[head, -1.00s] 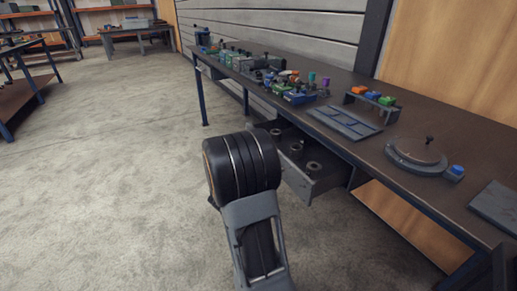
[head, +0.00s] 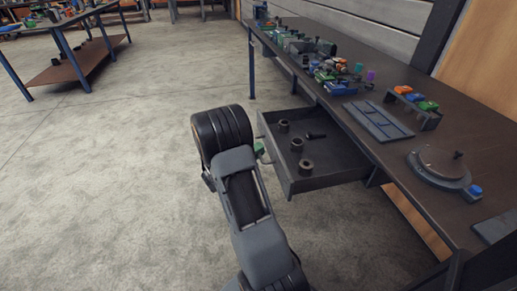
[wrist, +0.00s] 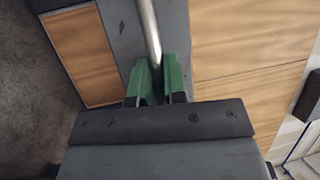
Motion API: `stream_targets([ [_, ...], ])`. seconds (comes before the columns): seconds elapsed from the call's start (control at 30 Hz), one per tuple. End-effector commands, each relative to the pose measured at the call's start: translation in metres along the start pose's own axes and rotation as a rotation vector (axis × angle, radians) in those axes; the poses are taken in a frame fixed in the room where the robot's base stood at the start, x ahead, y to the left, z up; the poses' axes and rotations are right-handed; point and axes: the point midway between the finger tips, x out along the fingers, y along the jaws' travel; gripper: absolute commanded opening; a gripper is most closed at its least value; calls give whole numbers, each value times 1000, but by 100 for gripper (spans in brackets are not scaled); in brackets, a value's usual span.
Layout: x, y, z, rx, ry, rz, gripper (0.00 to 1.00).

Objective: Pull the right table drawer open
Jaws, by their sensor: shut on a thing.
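The right table drawer (head: 325,182) stands well out from under the long dark table (head: 462,125) in the head view, its inside open to sight. My gripper (wrist: 158,78) is shut on the drawer's metal bar handle (wrist: 149,28), which runs between its green fingers in the wrist view. In the head view my arm covers most of the gripper, and only a bit of green shows beside the drawer's front.
Several dark ring-like parts (head: 297,145) and a bolt (head: 316,135) lie in the drawer. The tabletop holds a grey tray (head: 378,121), a round fixture (head: 438,168) and coloured blocks (head: 428,106).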

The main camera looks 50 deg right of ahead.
Motion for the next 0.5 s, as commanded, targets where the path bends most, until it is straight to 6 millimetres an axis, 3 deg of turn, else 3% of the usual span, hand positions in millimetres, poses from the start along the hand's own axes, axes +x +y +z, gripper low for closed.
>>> stream_targets([
  [0.2,0,1,0,-2,0,2,0],
  [0.23,0,1,0,-2,0,2,14],
  [0.5,1,1,0,-1,1,2,36],
])
